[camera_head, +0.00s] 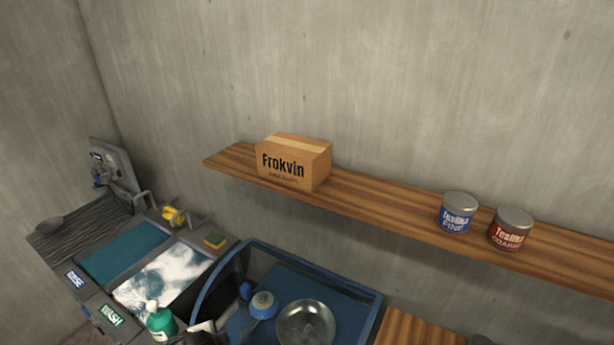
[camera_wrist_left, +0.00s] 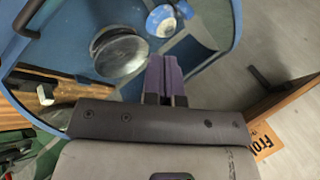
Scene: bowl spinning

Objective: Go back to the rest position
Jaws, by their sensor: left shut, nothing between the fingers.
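My left gripper (camera_wrist_left: 165,62) shows in the left wrist view with its purple fingers together and nothing between them. The fingers point toward the blue-floored spinning station, close to a shiny metal bowl (camera_wrist_left: 121,55) on their left and a blue-and-white round item (camera_wrist_left: 161,20) above them. In the head view the metal bowl (camera_head: 306,324) sits in the blue-rimmed station at the bottom, with the blue-and-white item (camera_head: 263,304) to its left. My left gripper's fingers cannot be made out there. My right gripper is in neither view.
A wooden shelf (camera_head: 380,206) on the wall holds a cardboard box (camera_head: 290,163), a blue-label can (camera_head: 458,213) and a red-label can (camera_head: 510,229).

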